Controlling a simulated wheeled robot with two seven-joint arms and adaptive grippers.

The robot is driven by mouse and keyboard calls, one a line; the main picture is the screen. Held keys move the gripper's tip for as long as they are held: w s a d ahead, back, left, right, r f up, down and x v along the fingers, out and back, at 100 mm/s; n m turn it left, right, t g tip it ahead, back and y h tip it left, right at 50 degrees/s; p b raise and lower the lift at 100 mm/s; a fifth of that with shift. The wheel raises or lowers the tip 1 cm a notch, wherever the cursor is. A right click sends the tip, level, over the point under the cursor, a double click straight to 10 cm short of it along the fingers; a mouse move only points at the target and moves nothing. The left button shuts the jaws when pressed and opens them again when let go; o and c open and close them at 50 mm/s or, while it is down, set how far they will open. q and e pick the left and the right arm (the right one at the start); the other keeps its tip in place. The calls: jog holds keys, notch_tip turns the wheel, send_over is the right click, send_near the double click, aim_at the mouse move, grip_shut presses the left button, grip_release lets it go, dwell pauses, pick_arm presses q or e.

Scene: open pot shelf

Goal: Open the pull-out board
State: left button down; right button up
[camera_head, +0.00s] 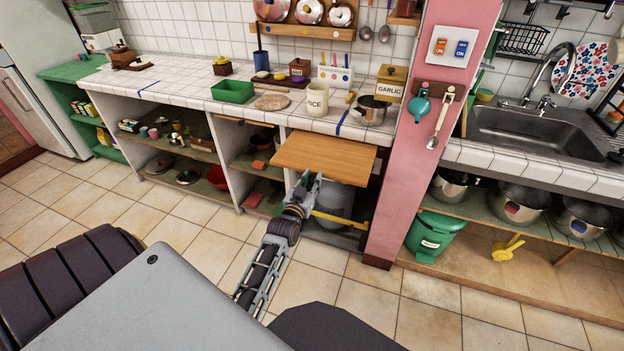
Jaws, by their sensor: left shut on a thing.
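The pull-out board (325,154) is a flat light-brown wooden panel just under the tiled counter. It stands out from the counter front over an open bay. My left gripper (310,180) is at the front edge of the board, left of its middle, and is shut on it. The exact contact at the fingertips is small and hard to make out. My left arm reaches up to it from the bottom of the picture. My right gripper does not show.
The tiled counter (190,85) above bears a white RICE jar (317,99), a steel pot (371,110) and a green tray (233,91). A pink post (415,140) stands close right of the board. A yellow bar (340,221) crosses the bay below. The floor in front is clear.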

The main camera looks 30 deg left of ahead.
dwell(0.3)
pick_arm(q)
jog(key=c, duration=1.2)
grip_release()
jog(key=shift+o, duration=0.2)
jog(key=v, duration=1.2)
jog(key=shift+s+f, duration=0.1)
